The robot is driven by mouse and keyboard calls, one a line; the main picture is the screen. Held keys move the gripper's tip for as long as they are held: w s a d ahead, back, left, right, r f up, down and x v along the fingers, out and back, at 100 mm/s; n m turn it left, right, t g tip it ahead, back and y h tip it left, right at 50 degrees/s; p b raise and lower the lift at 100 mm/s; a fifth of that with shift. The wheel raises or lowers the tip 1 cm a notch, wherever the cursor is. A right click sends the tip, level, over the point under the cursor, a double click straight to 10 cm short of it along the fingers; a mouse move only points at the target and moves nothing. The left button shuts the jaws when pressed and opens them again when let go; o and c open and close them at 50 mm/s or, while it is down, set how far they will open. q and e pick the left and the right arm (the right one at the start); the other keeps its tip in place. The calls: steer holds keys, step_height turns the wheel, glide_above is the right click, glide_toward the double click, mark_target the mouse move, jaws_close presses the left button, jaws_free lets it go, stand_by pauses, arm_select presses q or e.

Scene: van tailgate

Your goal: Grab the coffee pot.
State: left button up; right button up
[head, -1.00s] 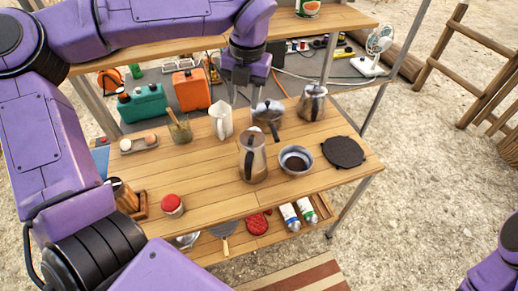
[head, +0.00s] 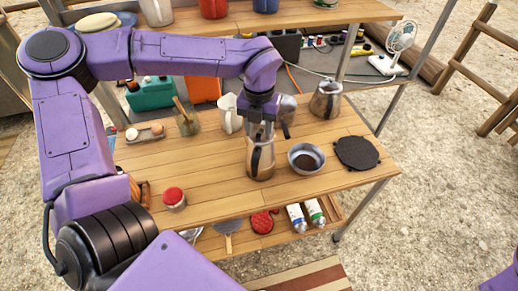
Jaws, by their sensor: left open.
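The coffee pot (head: 262,166), a tall metal pot with a dark handle, stands upright on the wooden table (head: 215,175). My left gripper (head: 261,133) points down right at the top of the pot, open, with its fingers at the pot's upper part. The gripper hides the pot's rim and lid. I cannot tell whether the fingers touch the pot. My right gripper is out of view.
A bowl of dark contents (head: 307,158) stands close right of the pot, with a black trivet (head: 358,152) beyond. Behind are a white pitcher (head: 229,114) and a steel kettle (head: 327,101). A red-lidded jar (head: 174,198) stands front left. The table's front middle is clear.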

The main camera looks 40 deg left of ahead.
arm_select(q)
steer(key=shift+f, duration=0.15)
jaws_close()
steer(key=shift+w, duration=0.1)
stand_by(1.2)
